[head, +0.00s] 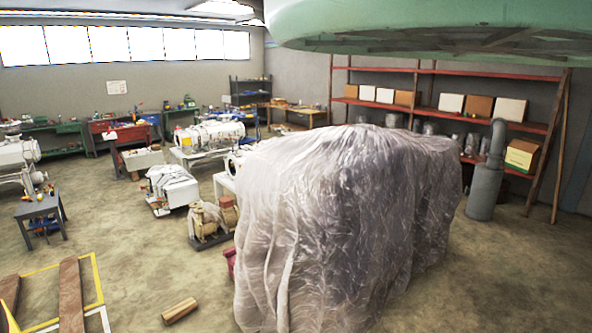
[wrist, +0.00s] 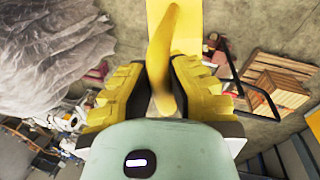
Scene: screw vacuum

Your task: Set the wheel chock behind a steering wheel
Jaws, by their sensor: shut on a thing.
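My gripper (wrist: 160,97) shows in the wrist view, with two yellow and black ribbed fingers. It is shut on a smooth, curved, long yellow thing (wrist: 167,45), which sticks up between the fingers toward the top of the picture. I cannot tell from its shape whether this is the wheel chock. My gripper is not seen in the head view. I cannot make out a steering wheel in either view.
A large plastic-covered bulk (head: 340,220) fills the middle of the head view. A wooden block (head: 180,311) lies on the floor, near a yellow frame (head: 97,283) with planks. Red shelving (head: 480,123) stands behind. The wrist view shows a wooden crate (wrist: 275,80). Open floor lies at left.

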